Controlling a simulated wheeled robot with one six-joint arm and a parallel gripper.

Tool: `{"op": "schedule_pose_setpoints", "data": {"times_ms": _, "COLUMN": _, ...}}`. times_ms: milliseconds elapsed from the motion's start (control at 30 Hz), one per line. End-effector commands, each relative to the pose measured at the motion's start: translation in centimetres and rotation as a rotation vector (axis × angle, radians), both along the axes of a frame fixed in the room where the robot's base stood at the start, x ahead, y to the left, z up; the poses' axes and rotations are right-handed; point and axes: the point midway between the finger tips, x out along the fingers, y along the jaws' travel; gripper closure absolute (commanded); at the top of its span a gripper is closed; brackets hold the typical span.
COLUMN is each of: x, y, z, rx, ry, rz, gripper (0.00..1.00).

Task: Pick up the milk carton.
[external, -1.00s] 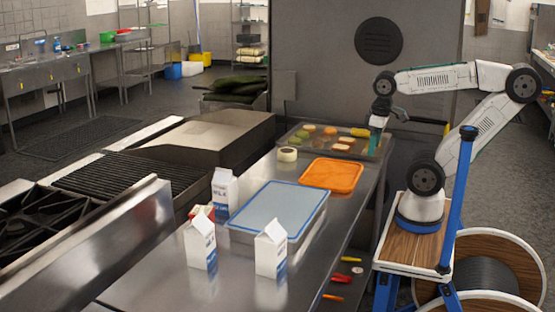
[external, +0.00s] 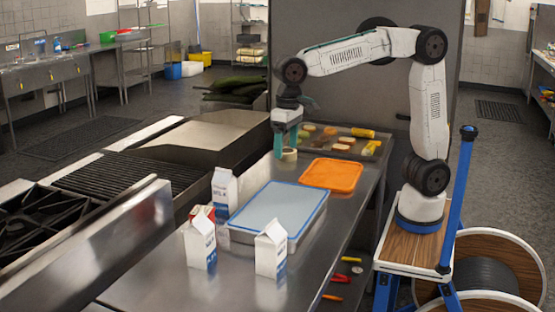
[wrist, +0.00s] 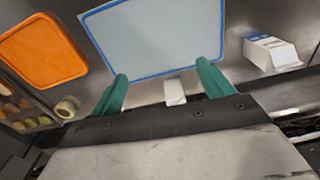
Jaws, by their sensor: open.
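Three white milk cartons with blue print stand upright on the steel counter (external: 160,290). One carton (external: 224,190) is at the left of the blue-rimmed tray, one (external: 201,246) is nearer the camera, and one (external: 270,252) is at the tray's near corner. A carton (wrist: 270,52) shows at the right of the wrist view. My gripper (external: 281,150) is open, above the counter's far part by the tape roll, apart from the cartons. In the wrist view its teal fingers (wrist: 162,85) are spread. A small white object (wrist: 175,92) shows between them; I cannot tell what it is.
The blue-rimmed tray (external: 236,228) and an orange tray (external: 332,174) lie on the counter. A tape roll (external: 289,155) and a tray of food (external: 345,153) are at the far end. A red object (external: 203,212) is partly hidden among the cartons. The near counter is clear.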

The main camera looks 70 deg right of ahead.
Motion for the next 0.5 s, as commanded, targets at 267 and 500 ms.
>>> {"op": "schedule_pose_setpoints", "data": {"times_ms": 267, "x": -2.6, "y": 18.4, "z": -4.2, "rx": -0.018, "ry": 0.027, "rz": -0.011, "gripper": 0.20}}
{"op": "schedule_pose_setpoints", "data": {"times_ms": 500, "x": -5.0, "y": 24.2, "z": -6.3, "rx": -0.025, "ry": 0.031, "rz": -0.026, "gripper": 0.20}}
